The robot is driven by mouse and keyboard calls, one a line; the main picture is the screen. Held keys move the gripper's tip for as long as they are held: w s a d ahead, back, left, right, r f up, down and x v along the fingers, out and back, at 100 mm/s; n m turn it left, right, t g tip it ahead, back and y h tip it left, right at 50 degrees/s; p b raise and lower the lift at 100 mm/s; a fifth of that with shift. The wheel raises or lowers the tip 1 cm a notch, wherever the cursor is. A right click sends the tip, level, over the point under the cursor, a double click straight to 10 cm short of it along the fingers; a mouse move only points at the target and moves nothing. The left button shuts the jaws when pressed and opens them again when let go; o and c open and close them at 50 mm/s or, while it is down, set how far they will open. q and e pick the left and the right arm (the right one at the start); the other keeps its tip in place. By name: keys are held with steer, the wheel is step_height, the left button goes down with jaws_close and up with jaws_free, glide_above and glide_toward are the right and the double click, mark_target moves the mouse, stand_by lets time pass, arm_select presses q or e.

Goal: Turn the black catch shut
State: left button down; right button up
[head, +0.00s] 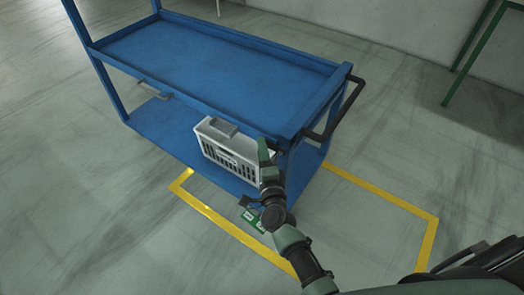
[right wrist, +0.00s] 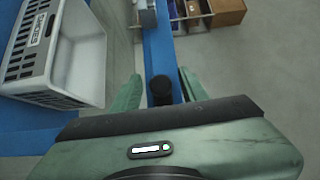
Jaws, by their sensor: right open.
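My right gripper (head: 264,152) reaches in at the front right corner of the blue trolley (head: 210,62), below its top shelf. In the right wrist view its two green fingers (right wrist: 160,77) are spread apart. A dark round piece, which looks like the black catch (right wrist: 160,91), lies between the fingers, against the blue trolley edge. I see a gap on each side of it. I cannot make out the catch's turned position. In the head view I cannot pick it out for sure beside the gripper. My left gripper is not in view.
A grey slotted crate (head: 229,150) stands on the trolley's lower shelf, left of my right gripper. A black push handle (head: 340,112) juts from the trolley's right end. Yellow floor tape (head: 385,193) marks a corner on open floor. A green-legged table stands at the upper right.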

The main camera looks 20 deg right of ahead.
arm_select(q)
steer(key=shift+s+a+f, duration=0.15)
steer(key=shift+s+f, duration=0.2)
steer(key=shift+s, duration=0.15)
arm_select(e)
steer(key=s+a, duration=0.1)
steer(key=s, duration=0.6)
steer(key=shift+s, duration=0.35)
